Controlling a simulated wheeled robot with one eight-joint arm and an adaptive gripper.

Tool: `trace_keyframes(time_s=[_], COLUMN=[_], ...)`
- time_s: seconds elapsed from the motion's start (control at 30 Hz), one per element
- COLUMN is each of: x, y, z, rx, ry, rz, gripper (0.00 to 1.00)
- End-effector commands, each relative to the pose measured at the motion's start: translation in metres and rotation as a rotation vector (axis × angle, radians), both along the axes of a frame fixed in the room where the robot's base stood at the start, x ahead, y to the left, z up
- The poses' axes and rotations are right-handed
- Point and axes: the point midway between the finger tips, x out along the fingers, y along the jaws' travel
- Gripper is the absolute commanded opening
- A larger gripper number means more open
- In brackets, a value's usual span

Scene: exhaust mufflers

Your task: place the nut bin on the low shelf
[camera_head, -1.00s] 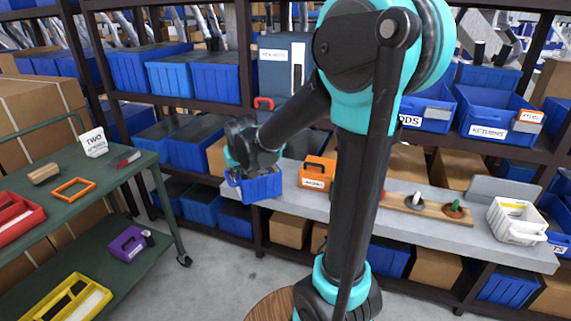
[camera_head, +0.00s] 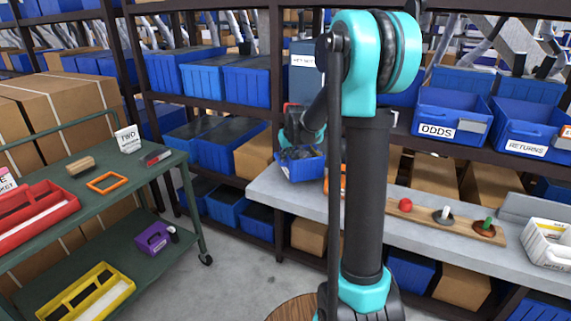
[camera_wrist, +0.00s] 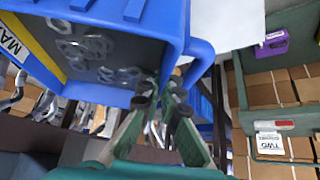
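The nut bin (camera_head: 302,168) is a small blue open bin. It hangs from my gripper (camera_head: 299,150) in front of the rack, near the left end of the grey bench. In the wrist view the nut bin (camera_wrist: 186,48) fills the upper left, with several loose metal nuts inside and a yellow-edged label partly visible. My gripper's fingers (camera_wrist: 162,95) are closed at its blue rim. The green cart at left has a low shelf (camera_head: 132,288), which carries a yellow tray (camera_head: 88,293) and a purple bin (camera_head: 153,238).
The cart's top (camera_head: 130,185) carries a red tray (camera_head: 35,213), an orange frame (camera_head: 106,182) and a white sign (camera_head: 128,139). The grey bench (camera_head: 272,186) holds an orange bin (camera_head: 342,182), mostly hidden by my arm. Open floor (camera_head: 238,262) lies between cart and bench.

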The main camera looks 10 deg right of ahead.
Motion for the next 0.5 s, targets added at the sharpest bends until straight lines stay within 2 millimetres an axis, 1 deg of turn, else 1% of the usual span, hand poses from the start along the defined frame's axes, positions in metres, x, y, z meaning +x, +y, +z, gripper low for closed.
trace_keyframes(time_s=[0.03, 0.1, 0.2, 0.5], x=[0.0, -0.001, -0.001, -0.001], y=[0.001, 0.001, 0.001, 0.001], z=[-0.009, -0.021, -0.032, -0.035], rx=[0.0, -0.001, -0.001, -0.001], ry=[0.0, 0.0, 0.0, 0.0], rz=[0.0, 0.001, 0.001, 0.001], gripper=[0.0, 0.0, 0.0, 0.0])
